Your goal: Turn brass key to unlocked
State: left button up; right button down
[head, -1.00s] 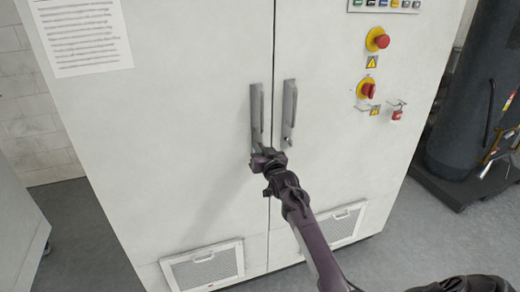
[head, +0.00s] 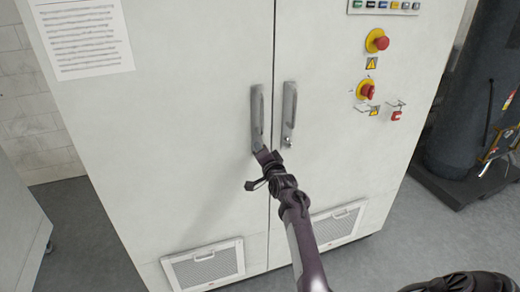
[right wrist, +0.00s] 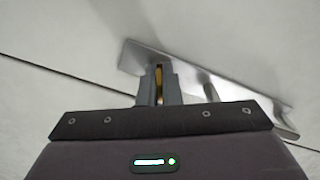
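The brass key shows as a thin gold strip (right wrist: 159,82) between the two grey fingers of my right gripper (right wrist: 158,98) in the right wrist view. The fingers are close together on it, and most of the key is hidden. In the head view my right gripper (head: 263,153) is at the lower end of the left door handle (head: 257,112), and the key cannot be made out there. The handle plate (right wrist: 215,82) lies slanted behind the fingers in the right wrist view.
The right door handle (head: 289,108) is close beside, across the door seam. The white cabinet (head: 180,130) has red knobs (head: 381,43) at the upper right and vents (head: 205,267) low down. A dark tank (head: 465,100) stands at right.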

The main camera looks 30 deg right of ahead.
jog(key=m, duration=0.5)
jog(key=shift+p, duration=0.4)
jog(key=shift+m, duration=0.4)
jog(key=c, duration=1.6)
grip_release()
